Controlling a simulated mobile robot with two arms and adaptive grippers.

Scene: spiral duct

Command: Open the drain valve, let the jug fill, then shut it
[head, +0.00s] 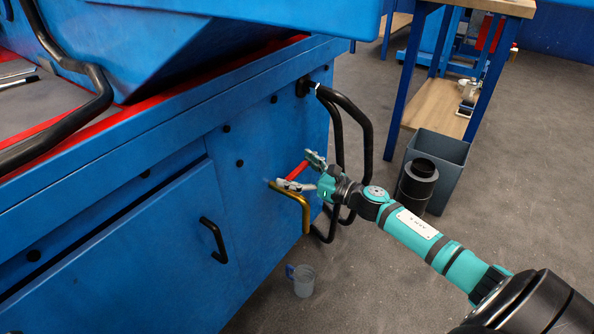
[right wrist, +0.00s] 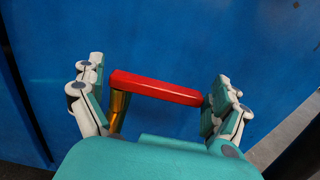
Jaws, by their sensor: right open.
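The drain valve has a red lever (head: 298,171) and a brass spout (head: 304,208) that bends down, on the blue machine's side panel. My right gripper (head: 299,173) is open in front of the valve. In the right wrist view the red lever (right wrist: 157,88) lies crosswise between the spread fingers of the gripper (right wrist: 158,92), its right end close to the right finger. Whether they touch I cannot tell. The jug (head: 303,282), translucent with a blue handle, stands on the floor below the spout. No stream shows, and its fill level is unclear. My left gripper is out of view.
Black bent tubes (head: 366,130) stand out from the machine's corner, just behind my right wrist. A black door handle (head: 213,240) is at left. A grey bin (head: 450,152), a black cylinder (head: 416,184) and a workbench (head: 433,100) stand at right. The grey floor is clear near the jug.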

